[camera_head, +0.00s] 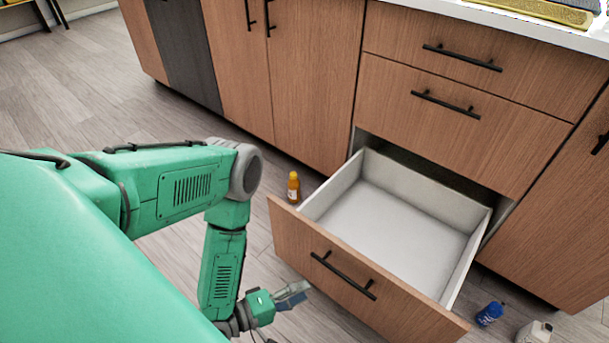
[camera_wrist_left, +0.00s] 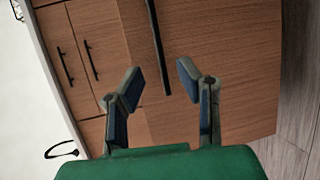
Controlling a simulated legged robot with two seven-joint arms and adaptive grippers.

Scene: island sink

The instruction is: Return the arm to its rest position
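My left arm, green with grey joints, comes in from the left in the head view and bends down at the elbow. My left gripper (camera_head: 292,294) is low, just left of the open drawer's front panel. In the left wrist view the left gripper (camera_wrist_left: 158,80) has its two fingers spread apart with nothing between them. The drawer front (camera_wrist_left: 225,60) and its black handle lie beyond the fingertips there. My right gripper is in neither view.
The bottom drawer (camera_head: 400,212) is pulled out and empty. An orange bottle (camera_head: 293,188) stands on the floor at its left. A blue bottle (camera_head: 490,313) and a whitish jug (camera_head: 535,332) are on the floor at its right. Wooden cabinets (camera_head: 312,70) line the back; floor at left is clear.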

